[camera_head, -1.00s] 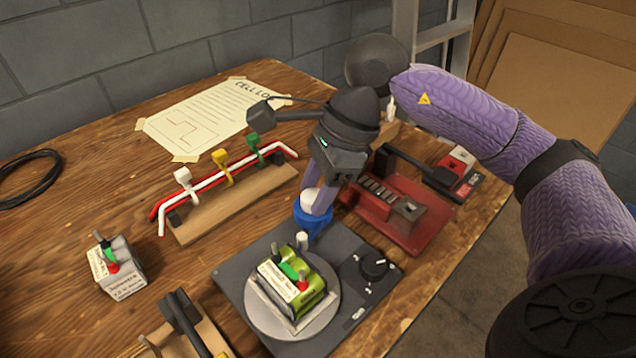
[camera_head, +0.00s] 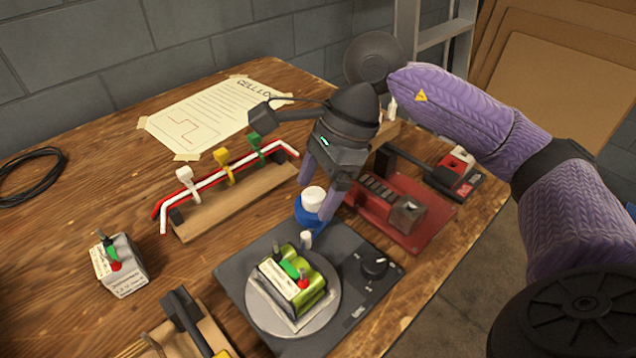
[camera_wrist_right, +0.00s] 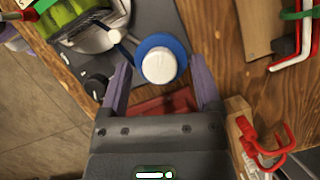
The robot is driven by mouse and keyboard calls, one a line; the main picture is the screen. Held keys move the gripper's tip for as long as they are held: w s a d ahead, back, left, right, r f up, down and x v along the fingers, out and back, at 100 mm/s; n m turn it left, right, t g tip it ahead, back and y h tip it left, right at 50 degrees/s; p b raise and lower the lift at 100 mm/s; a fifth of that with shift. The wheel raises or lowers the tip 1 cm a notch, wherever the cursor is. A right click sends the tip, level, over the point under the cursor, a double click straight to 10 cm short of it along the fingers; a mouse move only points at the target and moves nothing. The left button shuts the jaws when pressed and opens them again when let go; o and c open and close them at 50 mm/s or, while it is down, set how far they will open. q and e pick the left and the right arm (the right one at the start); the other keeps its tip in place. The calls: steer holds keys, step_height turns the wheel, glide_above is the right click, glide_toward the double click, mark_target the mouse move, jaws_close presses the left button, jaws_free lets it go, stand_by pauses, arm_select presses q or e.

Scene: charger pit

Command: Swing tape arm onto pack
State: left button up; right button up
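The pack (camera_head: 292,283), green cells with a white label and red and green terminals, sits on the round grey turntable (camera_head: 257,319) of a dark base unit. The tape arm's blue roll with a white cap (camera_head: 313,199) is behind the pack, off it, near the base's back edge. The roll also shows in the wrist view (camera_wrist_right: 160,62). My right gripper (camera_head: 318,196) is open at the roll, one finger to each side of it. In the wrist view its fingers (camera_wrist_right: 160,84) are clear of the roll. My left gripper is not in view.
A red fixture (camera_head: 420,232) stands right of the roll. A rack with red and white bars and coloured clips (camera_head: 225,180) stands left. A second small pack (camera_head: 118,265) and a black-handled tool (camera_head: 185,312) are at the left front. A black dial (camera_head: 374,265) is on the base.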

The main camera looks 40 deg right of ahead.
steer(key=p+v, duration=0.4)
steer(key=v, duration=0.5)
steer(key=shift+d+r+p, duration=0.25)
steer(key=shift+r+p, duration=0.05)
steer(key=shift+p, duration=0.1)
